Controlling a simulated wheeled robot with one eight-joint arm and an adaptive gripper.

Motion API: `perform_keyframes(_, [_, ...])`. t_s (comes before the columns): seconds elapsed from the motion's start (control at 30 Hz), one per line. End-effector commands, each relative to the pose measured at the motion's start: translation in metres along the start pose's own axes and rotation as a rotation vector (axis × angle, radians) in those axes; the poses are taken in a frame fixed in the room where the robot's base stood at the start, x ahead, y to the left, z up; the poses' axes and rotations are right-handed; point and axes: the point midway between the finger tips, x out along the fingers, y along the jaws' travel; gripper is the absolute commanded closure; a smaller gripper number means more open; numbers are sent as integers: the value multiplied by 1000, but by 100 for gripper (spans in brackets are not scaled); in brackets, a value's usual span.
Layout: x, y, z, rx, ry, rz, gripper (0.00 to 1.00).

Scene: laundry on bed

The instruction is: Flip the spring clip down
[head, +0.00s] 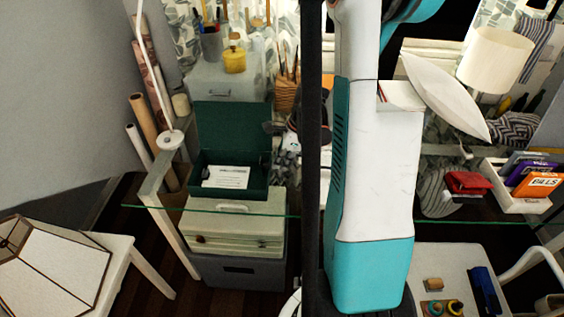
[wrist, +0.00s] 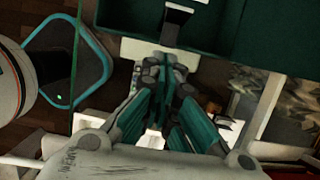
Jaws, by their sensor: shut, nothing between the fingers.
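My gripper (wrist: 166,76) shows in the wrist view with its teal-faced fingers closed together at the tips and nothing between them. A dark clip-like piece with a pale end (wrist: 178,14) stands at the edge of the green box (wrist: 235,35), just beyond the fingertips; I cannot tell for sure that it is the spring clip, or whether it is up or down. In the head view the open green box (head: 265,190) holds a white label card (head: 226,177). My gripper end is dark and partly hidden behind my column there, right of the box.
The green box rests on a cream case (head: 235,232) above a grey bin (head: 240,272). A glass shelf edge (head: 240,213) crosses in front. A lampshade (head: 50,265) is at lower left. A white tray of boxes (head: 515,203) is at right.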

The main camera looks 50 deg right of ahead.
Motion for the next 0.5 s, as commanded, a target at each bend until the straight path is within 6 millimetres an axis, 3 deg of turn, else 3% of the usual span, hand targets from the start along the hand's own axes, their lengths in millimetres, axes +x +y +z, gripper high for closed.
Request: perform_keyframes(0.5, [-3, 0, 8, -2, 90, 0, 100])
